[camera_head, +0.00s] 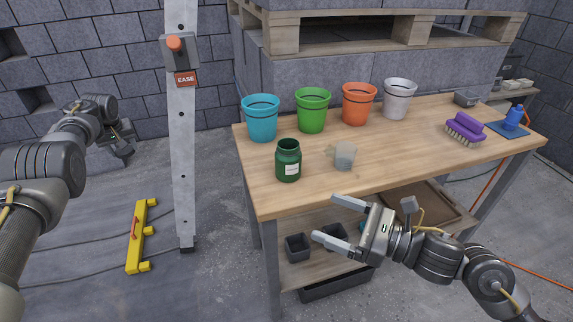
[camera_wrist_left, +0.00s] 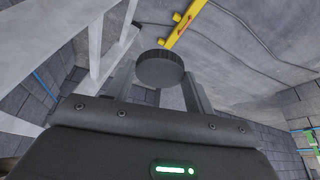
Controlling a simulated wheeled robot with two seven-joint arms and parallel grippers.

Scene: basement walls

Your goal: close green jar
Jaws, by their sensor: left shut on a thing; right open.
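The green jar (camera_head: 288,162) stands upright near the left front of the wooden table (camera_head: 420,142), with a pale label and a dark round mouth. My left gripper (camera_head: 123,147) is left of the table, well apart from the jar. In the left wrist view it is shut on a dark grey round lid (camera_wrist_left: 160,70), held between its two fingers over the floor. In the head view I cannot make out the lid. My right gripper (camera_head: 325,219) is open and empty, in front of the table's front edge, below and right of the jar.
Blue (camera_head: 261,118), green (camera_head: 313,110), orange (camera_head: 359,104) and white (camera_head: 398,99) pots line the table's back. A small grey cup (camera_head: 345,155) stands right of the jar. A purple brush (camera_head: 465,129) lies at right. A metal post (camera_head: 184,150) stands between my left arm and the table.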

